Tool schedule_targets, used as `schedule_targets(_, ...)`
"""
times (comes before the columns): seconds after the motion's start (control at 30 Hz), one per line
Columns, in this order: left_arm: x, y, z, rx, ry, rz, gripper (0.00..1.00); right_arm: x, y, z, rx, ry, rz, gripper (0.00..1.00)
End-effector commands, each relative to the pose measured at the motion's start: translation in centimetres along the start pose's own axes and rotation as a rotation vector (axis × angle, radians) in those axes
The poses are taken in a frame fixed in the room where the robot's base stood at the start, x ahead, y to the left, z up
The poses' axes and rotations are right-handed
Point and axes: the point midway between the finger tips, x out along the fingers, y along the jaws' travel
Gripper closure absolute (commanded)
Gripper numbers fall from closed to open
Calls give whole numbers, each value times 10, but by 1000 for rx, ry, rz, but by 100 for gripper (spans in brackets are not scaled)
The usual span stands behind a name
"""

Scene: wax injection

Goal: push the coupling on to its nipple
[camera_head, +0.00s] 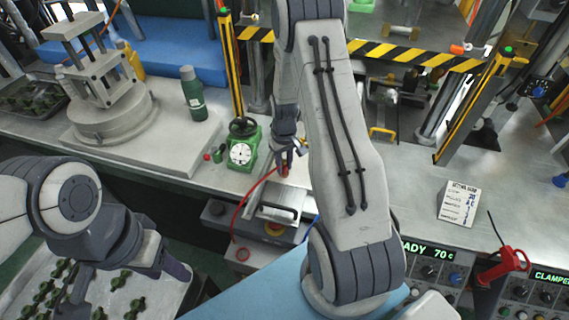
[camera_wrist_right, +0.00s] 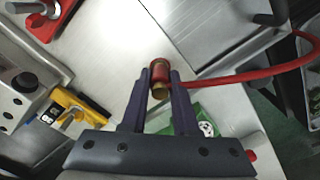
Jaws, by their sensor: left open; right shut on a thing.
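My right gripper (camera_head: 285,158) is shut on the coupling and holds it beside the green gauge unit. In the right wrist view the right gripper (camera_wrist_right: 160,84) has its two purple fingers on either side of the coupling (camera_wrist_right: 160,76), a short red and brass cylinder. A red hose (camera_wrist_right: 245,76) runs from it to the right; in the head view the hose (camera_head: 239,212) curves down to the front. I cannot make out the nipple in either view. My left gripper (camera_head: 128,284) is open and empty over the tray at the lower left.
The green gauge unit (camera_head: 242,153) stands on the metal bench. A green bottle (camera_head: 193,95) and a round-based fixture (camera_head: 108,113) are further left. The tray (camera_head: 190,298) holds several dark green parts. Striped posts and a bar (camera_head: 415,57) frame the press area behind.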

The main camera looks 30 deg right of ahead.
Motion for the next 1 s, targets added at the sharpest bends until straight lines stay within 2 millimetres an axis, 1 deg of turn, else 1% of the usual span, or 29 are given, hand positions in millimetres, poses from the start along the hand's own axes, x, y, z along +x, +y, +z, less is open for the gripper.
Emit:
schedule_targets(0.03,1,0,0,0,0,0,50,2,0,0,0,0,0,100)
schedule_targets(0.07,0,0,0,0,0,0,50,1,0,0,0,1,0,60)
schedule_targets(0.1,0,0,0,0,0,0,50,0,0,0,0,1,0,45)
schedule_targets(0.13,0,0,0,0,0,0,50,1,0,0,0,0,0,37)
schedule_targets(0.43,1,0,0,1,0,0,50,0,0,0,0,0,0,37)
schedule_targets(0.57,3,0,0,1,0,0,50,-8,0,-1,0,3,1,37)
schedule_targets(0.67,8,-1,0,1,0,0,50,-23,0,-2,0,6,2,37)
schedule_targets(0.9,18,-1,1,2,0,0,50,-71,0,-2,0,7,2,37)
schedule_targets(1.0,20,-1,1,2,0,0,50,-87,0,-2,0,5,1,37)
